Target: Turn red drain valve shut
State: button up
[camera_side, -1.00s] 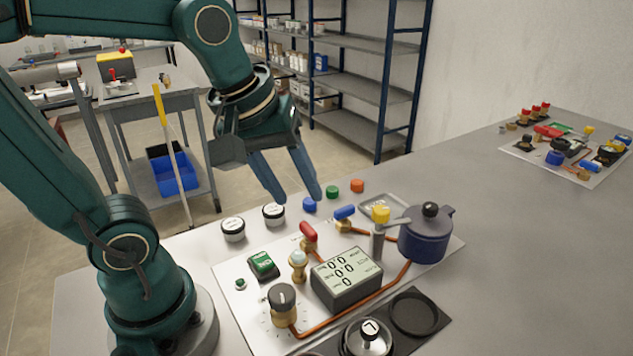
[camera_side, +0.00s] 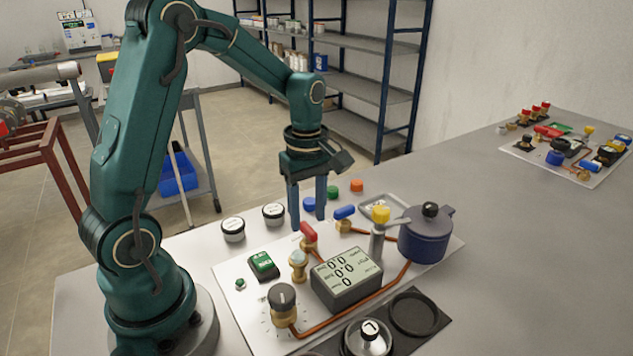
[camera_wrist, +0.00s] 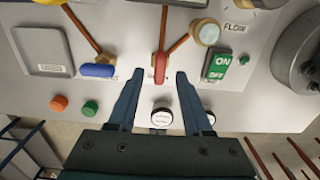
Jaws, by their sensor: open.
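The red drain valve handle (camera_side: 308,232) sits on a brass body on the white panel, behind the display box. It also shows in the wrist view (camera_wrist: 160,66), between and just beyond my fingertips, lying lengthwise along the picture. My gripper (camera_side: 308,225) points down with its fingers just behind the red handle in the side view. In the wrist view my gripper (camera_wrist: 158,72) is open, with nothing between its fingers. I cannot tell the exact height gap between fingertips and handle.
The blue-handled valve (camera_side: 345,212) is close to the right. A brass fitting (camera_side: 298,262), a green switch (camera_side: 263,265) and the display box (camera_side: 345,280) stand near. A blue pot (camera_side: 427,235) is farther right. Two white-topped jars (camera_side: 273,213) and coloured caps (camera_side: 357,186) lie behind.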

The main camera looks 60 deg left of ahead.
jog(key=shift+f, duration=1)
grip_shut()
